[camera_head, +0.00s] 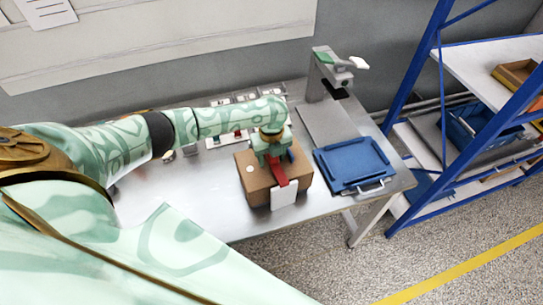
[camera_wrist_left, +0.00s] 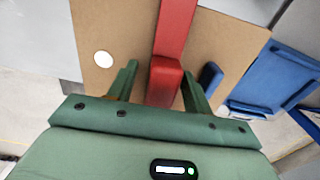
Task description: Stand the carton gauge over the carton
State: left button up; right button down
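The carton (camera_head: 254,189) is a brown box on the metal table. It also fills much of the left wrist view (camera_wrist_left: 115,30), with a white round spot on top. The red carton gauge (camera_head: 279,174) shows as a bar across the carton's top; in the left wrist view its bar (camera_wrist_left: 175,30) ends in a red block near me. Whether it rests fully on the carton I cannot tell. My left gripper (camera_head: 272,160) is over the carton, its fingers (camera_wrist_left: 160,80) apart on either side of the red block, with a gap on the left. My right gripper is not in view.
A blue tray (camera_head: 355,163) lies right of the carton. A grey stand (camera_head: 329,75) rises at the table's back. Small items (camera_head: 230,137) line the back edge, partly behind my arm. A blue-framed shelf (camera_head: 420,80) stands at right.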

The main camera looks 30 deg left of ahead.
pick_arm(q)
notch_tip(320, 180, up, 16)
jog(key=p, duration=0.4)
jog(key=shift+r, duration=0.15)
dwell(1.5)
